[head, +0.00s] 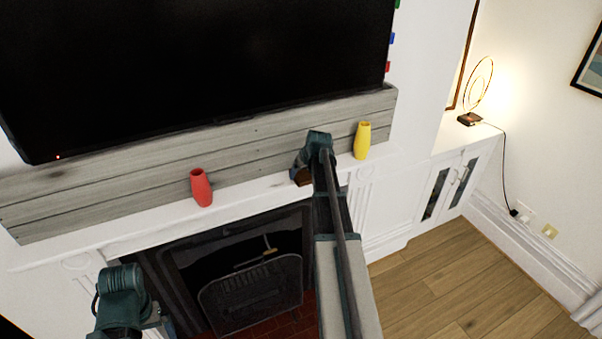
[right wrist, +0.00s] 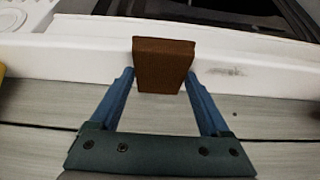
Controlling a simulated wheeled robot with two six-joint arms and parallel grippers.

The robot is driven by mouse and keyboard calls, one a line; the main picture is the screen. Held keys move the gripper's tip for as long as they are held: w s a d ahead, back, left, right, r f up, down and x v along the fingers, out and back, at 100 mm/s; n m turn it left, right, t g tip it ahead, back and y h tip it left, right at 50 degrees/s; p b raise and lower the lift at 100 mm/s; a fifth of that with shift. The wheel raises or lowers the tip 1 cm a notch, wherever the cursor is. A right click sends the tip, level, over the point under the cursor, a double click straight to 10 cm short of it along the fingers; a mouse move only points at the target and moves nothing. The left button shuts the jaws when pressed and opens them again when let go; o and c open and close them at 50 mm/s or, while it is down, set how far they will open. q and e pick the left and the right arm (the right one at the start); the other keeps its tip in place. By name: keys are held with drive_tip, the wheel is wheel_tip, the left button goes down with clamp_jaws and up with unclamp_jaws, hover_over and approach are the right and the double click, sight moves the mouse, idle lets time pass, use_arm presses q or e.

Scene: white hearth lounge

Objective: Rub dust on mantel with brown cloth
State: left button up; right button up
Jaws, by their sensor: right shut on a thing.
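The brown cloth (right wrist: 164,62) looks like a thick brown block between the blue fingers of my right gripper (right wrist: 162,85). In the head view my right gripper (head: 303,171) is over the white mantel (head: 240,200), between the two vases, with a bit of the cloth (head: 302,179) showing below it. I cannot tell whether the cloth touches the mantel. A faint grey dust smudge (right wrist: 228,71) lies on the mantel just right of the cloth in the right wrist view. My left arm shows at the lower left of the head view, but its fingers do not.
A red vase (head: 201,188) and a yellow vase (head: 362,140) stand on the mantel either side of my right gripper. Grey planks (head: 130,175) and a black television (head: 200,60) are behind. The fireplace (head: 250,290) is below.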

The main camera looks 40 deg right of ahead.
sight(264, 187)
drive_tip(key=shift+w+a, duration=0.2)
drive_tip(key=shift+a, duration=0.65)
drive_tip(key=shift+w+a, duration=0.15)
drive_tip(key=shift+a, duration=0.7)
drive_tip(key=shift+a, duration=0.15)
drive_tip(key=shift+w+a, duration=0.25)
drive_tip(key=shift+a, duration=0.55)
drive_tip(key=shift+w+a, duration=0.2)
drive_tip(key=shift+a, duration=0.55)
drive_tip(key=shift+w+a, duration=0.2)
drive_tip(key=shift+a, duration=0.7)
drive_tip(key=shift+w+a, duration=0.15)
drive_tip(key=shift+a, duration=0.75)
drive_tip(key=shift+w+a, duration=0.25)
drive_tip(key=shift+a, duration=0.5)
drive_tip(key=shift+w+a, duration=0.2)
drive_tip(key=shift+a, duration=0.55)
